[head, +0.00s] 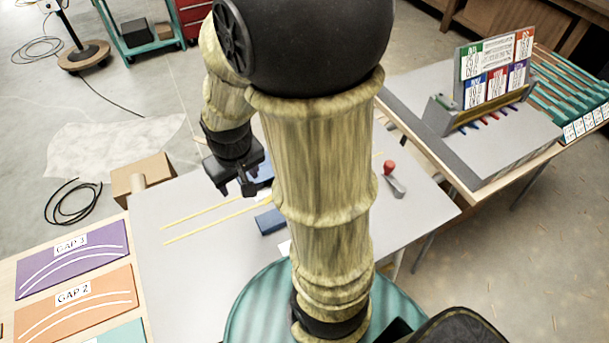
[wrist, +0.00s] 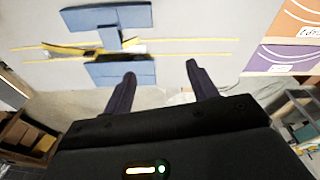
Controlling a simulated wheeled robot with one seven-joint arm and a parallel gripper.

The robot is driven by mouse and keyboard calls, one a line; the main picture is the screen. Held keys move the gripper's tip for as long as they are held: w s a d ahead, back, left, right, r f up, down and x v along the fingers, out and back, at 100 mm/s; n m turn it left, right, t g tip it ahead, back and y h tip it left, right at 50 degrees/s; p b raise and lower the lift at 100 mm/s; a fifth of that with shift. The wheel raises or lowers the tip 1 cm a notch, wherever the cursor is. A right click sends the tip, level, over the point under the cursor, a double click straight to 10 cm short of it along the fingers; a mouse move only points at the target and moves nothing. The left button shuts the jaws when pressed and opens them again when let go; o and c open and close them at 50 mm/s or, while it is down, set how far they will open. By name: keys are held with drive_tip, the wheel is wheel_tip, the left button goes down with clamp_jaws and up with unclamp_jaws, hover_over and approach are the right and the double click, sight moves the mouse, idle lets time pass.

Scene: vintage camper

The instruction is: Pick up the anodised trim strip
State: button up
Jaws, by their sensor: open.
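A thin gold and dark strip (wrist: 72,49), which looks like the anodised trim strip, lies across a blue fixture (wrist: 107,17) in the wrist view. The fixture has two blue blocks joined by a narrow middle piece, and the strip sits between the blocks. In the head view a blue block (head: 269,220) shows on the grey table, but my arm hides most of the strip. My gripper (wrist: 160,72) is open and empty, its fingers apart and touching nothing visible. In the head view my gripper (head: 240,187) hangs above the table beside the fixture.
Two yellow lines (head: 205,213) run along the grey table (head: 180,270). A red-knobbed grey tool (head: 389,168) stands to the right of my arm. Purple and orange gap panels (head: 72,258) lie at the left. A cardboard box (head: 142,175) stands beyond the table.

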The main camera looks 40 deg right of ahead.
drive_tip(key=w+d+f+m+g, duration=0.1)
drive_tip(key=w+d, duration=0.1)
drive_tip(key=d, duration=0.9)
drive_tip(key=w+d+f+m+g, duration=0.1)
drive_tip(key=w+d, duration=0.1)
drive_tip(key=d, duration=0.9)
drive_tip(key=shift+w+d+f, duration=0.3)
drive_tip(key=shift+w+d, duration=0.1)
wheel_tip(320, 180, down, 12)
drive_tip(key=shift+f+p, duration=0.15)
drive_tip(key=shift+p, duration=1.05)
drive_tip(key=shift+f+p, duration=0.9)
drive_tip(key=shift+f, duration=1.7)
